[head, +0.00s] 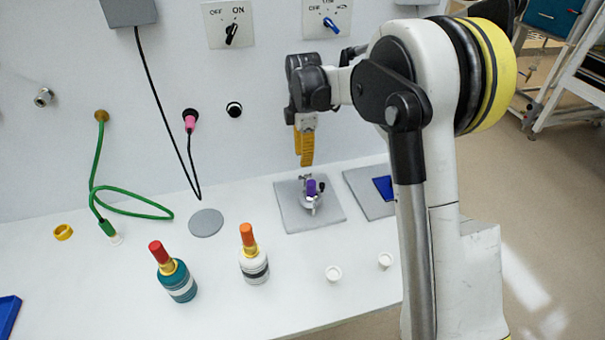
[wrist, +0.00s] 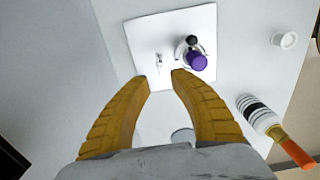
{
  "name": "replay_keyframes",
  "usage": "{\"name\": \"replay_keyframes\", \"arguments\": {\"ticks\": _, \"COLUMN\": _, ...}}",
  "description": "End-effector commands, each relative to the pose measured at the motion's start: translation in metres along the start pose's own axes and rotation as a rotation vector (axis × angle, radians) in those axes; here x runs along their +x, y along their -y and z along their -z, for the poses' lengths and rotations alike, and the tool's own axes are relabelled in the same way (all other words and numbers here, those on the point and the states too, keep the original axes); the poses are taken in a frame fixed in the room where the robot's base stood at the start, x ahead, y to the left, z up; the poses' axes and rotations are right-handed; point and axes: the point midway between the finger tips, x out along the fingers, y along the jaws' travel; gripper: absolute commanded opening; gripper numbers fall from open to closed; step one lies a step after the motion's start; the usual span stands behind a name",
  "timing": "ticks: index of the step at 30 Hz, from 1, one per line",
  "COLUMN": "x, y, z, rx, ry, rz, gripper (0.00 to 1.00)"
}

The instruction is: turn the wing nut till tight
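A small silver fitting that looks like the wing nut (wrist: 158,61) stands on a light grey plate (wrist: 140,35) in the wrist view. Beside it on the same plate is a round metal piece with a purple knob (wrist: 197,61) and a black knob (wrist: 193,41). In the head view the plate (head: 292,215) lies on the bench, with the purple knob (head: 311,187) largely in front of the wing nut. My gripper (head: 306,164) points down above the plate. Its yellow fingers (wrist: 163,81) are apart and empty, with the wing nut just beyond their tips in the wrist view.
A teal bottle (head: 178,281) and a white bottle (head: 253,264) stand in front of the plate, left of it. White caps (head: 333,273) lie nearer the front edge. A second plate with a blue piece (head: 383,188) is to the right. The wall with switches (head: 230,28) rises behind.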

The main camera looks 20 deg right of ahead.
Motion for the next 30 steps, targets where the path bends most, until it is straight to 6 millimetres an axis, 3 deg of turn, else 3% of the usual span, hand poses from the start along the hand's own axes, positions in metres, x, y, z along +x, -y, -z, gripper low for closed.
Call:
{"name": "replay_keyframes", "arguments": {"ticks": 3, "x": 0.029, "y": 0.0, "z": 0.0, "rx": 0.001, "ry": 0.0, "rz": -0.001, "gripper": 0.27}}
{"name": "replay_keyframes", "arguments": {"ticks": 9, "x": 0.061, "y": 0.0, "z": 0.0, "rx": 0.001, "ry": 0.0, "rz": -0.001, "gripper": 0.27}}
{"name": "replay_keyframes", "arguments": {"ticks": 15, "x": 0.074, "y": 0.0, "z": 0.0, "rx": 0.002, "ry": 0.0, "rz": -0.001, "gripper": 0.27}}
{"name": "replay_keyframes", "arguments": {"ticks": 23, "x": 0.074, "y": 0.0, "z": 0.0, "rx": 0.002, "ry": 0.0, "rz": -0.001, "gripper": 0.27}}
{"name": "replay_keyframes", "arguments": {"ticks": 26, "x": 0.074, "y": 0.0, "z": 0.0, "rx": 0.002, "ry": 0.0, "rz": -0.001, "gripper": 0.0}}
{"name": "replay_keyframes", "arguments": {"ticks": 30, "x": 0.074, "y": 0.0, "z": 0.0, "rx": 0.002, "ry": 0.0, "rz": -0.001, "gripper": 0.0}}
